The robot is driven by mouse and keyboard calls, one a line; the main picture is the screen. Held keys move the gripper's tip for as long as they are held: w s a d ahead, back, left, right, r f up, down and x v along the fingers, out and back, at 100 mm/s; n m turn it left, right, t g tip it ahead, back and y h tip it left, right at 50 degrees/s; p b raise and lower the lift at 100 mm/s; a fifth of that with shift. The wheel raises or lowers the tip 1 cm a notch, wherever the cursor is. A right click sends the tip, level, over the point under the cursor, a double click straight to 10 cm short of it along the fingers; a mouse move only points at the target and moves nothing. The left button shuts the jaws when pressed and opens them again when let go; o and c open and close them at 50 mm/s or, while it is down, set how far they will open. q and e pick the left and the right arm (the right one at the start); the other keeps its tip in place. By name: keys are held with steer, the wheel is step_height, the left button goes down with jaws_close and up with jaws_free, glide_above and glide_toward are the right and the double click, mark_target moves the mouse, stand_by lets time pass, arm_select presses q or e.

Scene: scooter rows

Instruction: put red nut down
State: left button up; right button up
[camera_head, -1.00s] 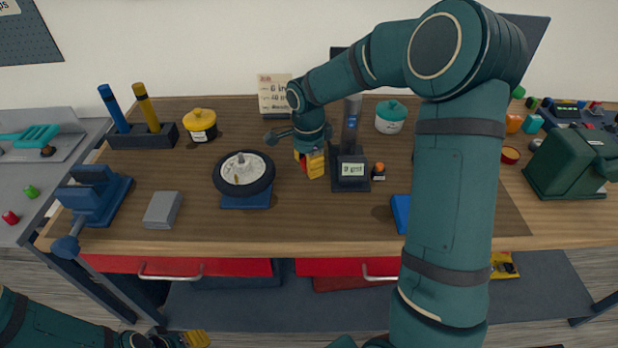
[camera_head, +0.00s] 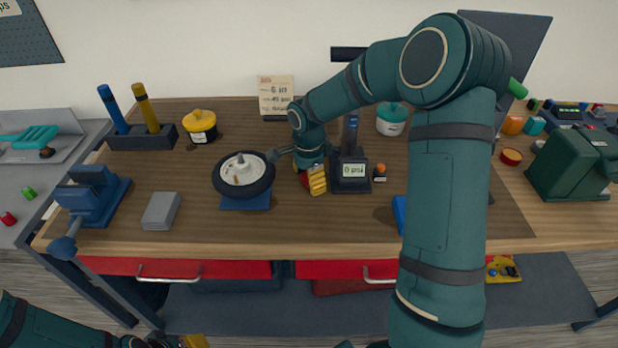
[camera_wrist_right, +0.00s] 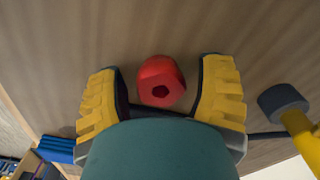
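The red nut (camera_wrist_right: 160,82) shows in the right wrist view between the two yellow fingers of my right gripper (camera_wrist_right: 160,100), with a gap on either side. It appears to rest on the wooden table. In the head view, my right gripper (camera_head: 312,178) is low over the table, between the wheel and the black post with a display. Only a sliver of the red nut (camera_head: 304,181) shows there, beside the yellow finger. My left gripper (camera_head: 190,341) is at the bottom edge, partly cut off, away from the table.
The wheel (camera_head: 244,174) on its blue base is left of my right gripper. The wood in front of the gripper is clear.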

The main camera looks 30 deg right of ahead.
steer(key=shift+r, duration=0.15)
step_height(320, 180, up, 12)
steer(key=p, duration=0.2)
steer(key=shift+p, duration=0.4)
steer(key=shift+a, duration=0.1)
